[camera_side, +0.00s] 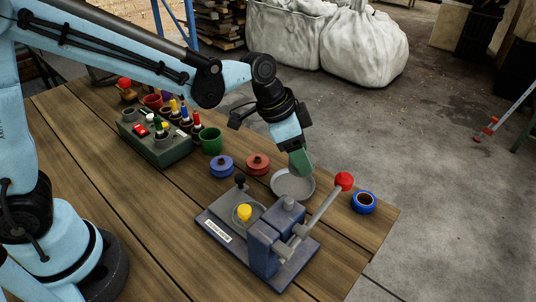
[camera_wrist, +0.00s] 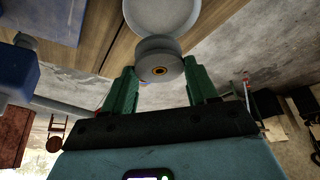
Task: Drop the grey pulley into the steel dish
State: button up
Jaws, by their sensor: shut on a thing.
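The grey pulley (camera_wrist: 159,62) is between my gripper's green fingers in the wrist view, its round face with a small brass-ringed centre turned to the camera. My gripper (camera_wrist: 161,85) is shut on it. The steel dish (camera_wrist: 166,14), pale and round, shows just beyond the pulley at the top of that view. In the side view my gripper (camera_side: 301,168) points down over the back right of the steel dish (camera_side: 290,190). There the fingers hide the pulley, and I cannot tell the exact gap to the dish.
A blue lever press (camera_side: 265,250) with a red-knobbed handle (camera_side: 343,181) stands in front of the dish. A red pulley (camera_side: 258,164) and a blue pulley (camera_side: 221,167) lie left of it. A blue ring (camera_side: 364,202) is near the table's right edge. A green cup (camera_side: 210,141) stands further back.

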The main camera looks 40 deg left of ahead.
jog(key=shift+f, duration=0.75)
jog(key=o, duration=1.3)
jog(key=v, duration=1.2)
jog(key=s+a+f+n+t+y, duration=0.3)
jog(key=s+a+n, duration=0.6)
jog(key=a, duration=0.3)
jog(key=shift+s+a+f+t, duration=0.15)
jog(key=shift+s+f+t, duration=0.25)
jog(key=shift+f, duration=0.4)
